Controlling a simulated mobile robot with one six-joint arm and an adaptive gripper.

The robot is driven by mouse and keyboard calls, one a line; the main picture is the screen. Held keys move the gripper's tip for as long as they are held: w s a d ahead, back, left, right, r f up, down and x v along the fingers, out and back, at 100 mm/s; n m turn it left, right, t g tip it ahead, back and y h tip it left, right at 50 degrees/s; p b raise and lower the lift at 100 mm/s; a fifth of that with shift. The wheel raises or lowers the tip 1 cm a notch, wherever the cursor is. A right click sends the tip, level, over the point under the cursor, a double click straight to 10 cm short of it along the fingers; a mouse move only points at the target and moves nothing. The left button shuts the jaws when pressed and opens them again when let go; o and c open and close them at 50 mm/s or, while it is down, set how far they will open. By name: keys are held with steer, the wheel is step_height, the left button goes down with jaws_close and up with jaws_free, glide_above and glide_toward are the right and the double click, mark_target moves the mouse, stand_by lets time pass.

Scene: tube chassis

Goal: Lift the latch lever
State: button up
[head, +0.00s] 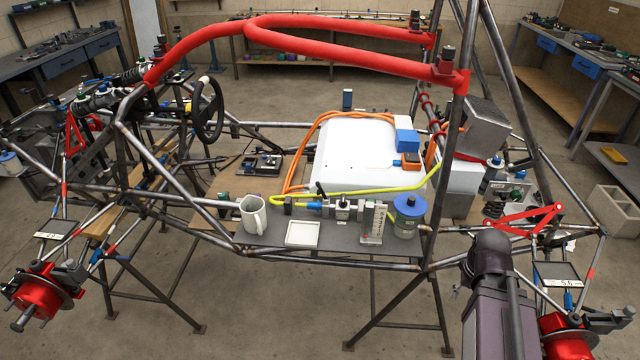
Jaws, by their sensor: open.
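I cannot clearly make out a latch lever at this size. A small grey-and-black fitting (342,210) stands on the dark shelf (275,240) of the tube chassis, in line with a blue-ended connector (315,206). Whether a lever is on this fitting is too small to tell. A yellow-green hose (375,190) runs behind it. An upright, pale scale plate with red marks (373,222) stands just to its right. My dark arm (492,300) rises at the lower right, apart from the shelf. My gripper cannot be made out in this view.
On the shelf are a mug (253,214), a square white tray (305,233) and a blue-lidded jar (408,214). A white box (360,155) with orange cables lies behind. Red upper tubes (340,25) and an upright post (445,170) frame the opening.

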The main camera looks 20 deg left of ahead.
step_height(320, 180, up, 15)
steer(key=w+p, duration=0.2)
steer(key=p, duration=1.3)
step_height(320, 180, up, 8)
steer(key=n+g+y+p, duration=0.1)
steer(key=n+y+p, duration=0.45)
steer(key=n, duration=1.55)
glide_above(318, 182)
steer(key=w+d+p, duration=0.1)
steer(key=d, duration=0.4)
steer(key=h, duration=0.1)
steer(key=shift+w+r, duration=0.15)
steer(key=shift+r, duration=0.05)
steer(key=shift+f, duration=0.15)
steer(key=b+x, duration=1.2)
steer(key=x, duration=0.1)
steer(key=shift+f, duration=0.25)
